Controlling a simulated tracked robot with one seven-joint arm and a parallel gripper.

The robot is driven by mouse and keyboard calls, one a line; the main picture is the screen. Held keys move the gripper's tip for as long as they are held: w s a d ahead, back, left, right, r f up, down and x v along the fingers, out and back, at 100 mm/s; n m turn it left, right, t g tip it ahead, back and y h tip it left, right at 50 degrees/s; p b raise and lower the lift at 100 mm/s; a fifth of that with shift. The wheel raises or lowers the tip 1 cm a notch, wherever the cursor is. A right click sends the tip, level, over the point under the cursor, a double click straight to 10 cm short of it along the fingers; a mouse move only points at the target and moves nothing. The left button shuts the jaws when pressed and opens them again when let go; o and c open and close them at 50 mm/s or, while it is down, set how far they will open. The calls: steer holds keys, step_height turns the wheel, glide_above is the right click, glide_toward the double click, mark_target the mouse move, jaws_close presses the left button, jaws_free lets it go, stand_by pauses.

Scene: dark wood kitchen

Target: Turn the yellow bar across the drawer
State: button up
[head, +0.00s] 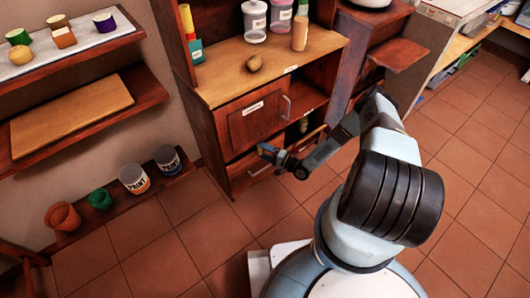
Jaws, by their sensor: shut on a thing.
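In the head view, my gripper (267,151) is at the front of the dark wood cabinet, by the left part of the lower drawer (245,179). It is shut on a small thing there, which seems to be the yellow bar. The fingers cover the bar, and its colour and tilt are too small to make out. The lower drawer has a pale label, and my gripper and arm hide part of its front. Whether it stands slightly open I cannot tell.
Above the drawer is a labelled door (254,117) with a metal handle (287,107). Paint cans (134,178) and pots sit on a low shelf at left. The tiled floor before the cabinet is clear.

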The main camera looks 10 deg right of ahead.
steer(key=shift+d+f, duration=0.2)
steer(key=o, duration=0.8)
steer(key=shift+o, duration=1.1)
steer(key=shift+a, duration=0.15)
steer(key=shift+r, duration=0.1)
steer(key=v, duration=1.3)
steer(key=shift+s+d, duration=0.25)
steer(key=shift+d, duration=0.05)
